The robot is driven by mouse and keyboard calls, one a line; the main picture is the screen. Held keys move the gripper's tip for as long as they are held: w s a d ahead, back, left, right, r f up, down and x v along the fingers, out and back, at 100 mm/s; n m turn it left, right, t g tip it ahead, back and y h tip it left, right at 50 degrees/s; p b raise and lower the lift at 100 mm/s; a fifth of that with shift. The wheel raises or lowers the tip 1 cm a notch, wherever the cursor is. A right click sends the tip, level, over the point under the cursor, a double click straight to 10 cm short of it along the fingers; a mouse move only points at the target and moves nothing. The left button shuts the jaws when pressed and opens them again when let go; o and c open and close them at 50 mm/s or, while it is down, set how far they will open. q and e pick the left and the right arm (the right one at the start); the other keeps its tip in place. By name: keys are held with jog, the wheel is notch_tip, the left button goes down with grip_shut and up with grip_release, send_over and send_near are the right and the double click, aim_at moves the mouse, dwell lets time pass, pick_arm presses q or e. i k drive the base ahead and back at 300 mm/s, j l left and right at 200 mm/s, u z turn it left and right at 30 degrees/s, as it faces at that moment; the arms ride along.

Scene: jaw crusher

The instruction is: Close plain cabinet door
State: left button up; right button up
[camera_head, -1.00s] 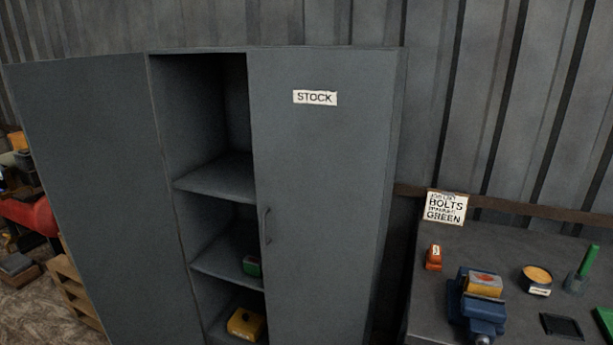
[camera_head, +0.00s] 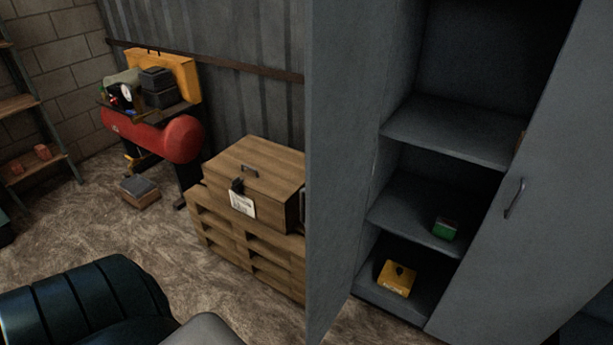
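Between the two doors the shelves (camera_head: 450,132) are exposed. A green box (camera_head: 445,228) sits on the middle shelf and a yellow box (camera_head: 397,279) on the bottom. A dark arm link of mine shows at the lower left. Neither gripper is in view.
A wooden crate (camera_head: 262,178) with a tag sits on stacked pallets (camera_head: 225,225) left of the open door. A red compressor tank (camera_head: 170,138) stands farther back, with a small box (camera_head: 140,191) on the floor. Bare floor (camera_head: 60,230) lies at the left.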

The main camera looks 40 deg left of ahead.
aim_at(347, 43)
jog(key=i+j, duration=0.1)
jog(key=j, duration=0.35)
jog(key=i+j+z, duration=0.1)
jog(key=j, duration=0.35)
jog(key=i+j, duration=0.15)
jog(key=j, duration=0.8)
jog(key=i+j+z, duration=0.1)
jog(key=j, duration=0.35)
jog(key=i, duration=0.05)
